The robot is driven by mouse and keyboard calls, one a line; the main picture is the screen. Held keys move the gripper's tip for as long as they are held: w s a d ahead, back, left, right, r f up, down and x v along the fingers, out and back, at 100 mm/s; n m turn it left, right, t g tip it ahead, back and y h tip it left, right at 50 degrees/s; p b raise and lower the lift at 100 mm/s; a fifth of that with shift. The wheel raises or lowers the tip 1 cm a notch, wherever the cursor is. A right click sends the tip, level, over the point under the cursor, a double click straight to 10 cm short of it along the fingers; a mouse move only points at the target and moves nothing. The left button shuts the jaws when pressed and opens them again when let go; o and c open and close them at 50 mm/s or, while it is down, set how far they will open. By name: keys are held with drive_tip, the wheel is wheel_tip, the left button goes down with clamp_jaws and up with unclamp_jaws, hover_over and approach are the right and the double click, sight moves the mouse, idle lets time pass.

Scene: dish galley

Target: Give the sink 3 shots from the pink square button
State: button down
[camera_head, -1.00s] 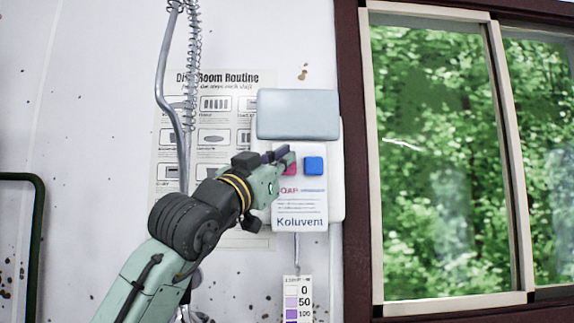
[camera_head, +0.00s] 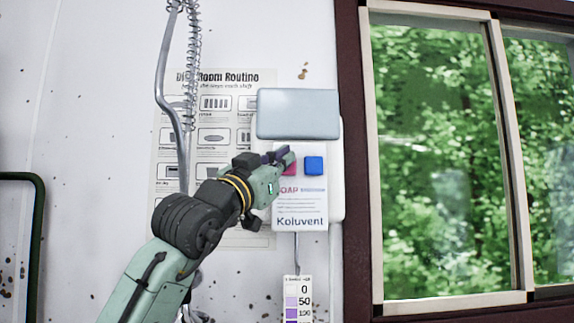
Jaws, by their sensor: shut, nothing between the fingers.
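A white dispenser (camera_head: 335,195) with a grey top cover hangs on the wall. It bears a pink square button (camera_head: 291,170), partly hidden behind my gripper, and a blue square button (camera_head: 313,166) to its right. My gripper (camera_head: 286,156) is shut and empty, with its fingertips in front of or against the pink button; I cannot tell whether they touch or press it. A label below the buttons reads Koluvent. The sink is not in view.
A Dish Room Routine poster (camera_head: 232,80) is on the wall behind my arm. A coiled-spring hose (camera_head: 166,85) hangs left of the dispenser. A strip marked 0, 50, 100 (camera_head: 297,300) hangs below it. A dark-framed window (camera_head: 440,160) is at right.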

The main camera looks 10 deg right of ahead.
drive_tip(key=shift+w, duration=0.35)
drive_tip(key=shift+s, duration=0.2)
idle(0.4)
drive_tip(key=shift+s+a+b, duration=0.2)
drive_tip(key=shift+s+b, duration=0.3)
drive_tip(key=shift+s, duration=0.5)
drive_tip(key=shift+w+d+p, duration=0.1)
drive_tip(key=shift+w+p, duration=0.2)
drive_tip(key=shift+p, duration=0.35)
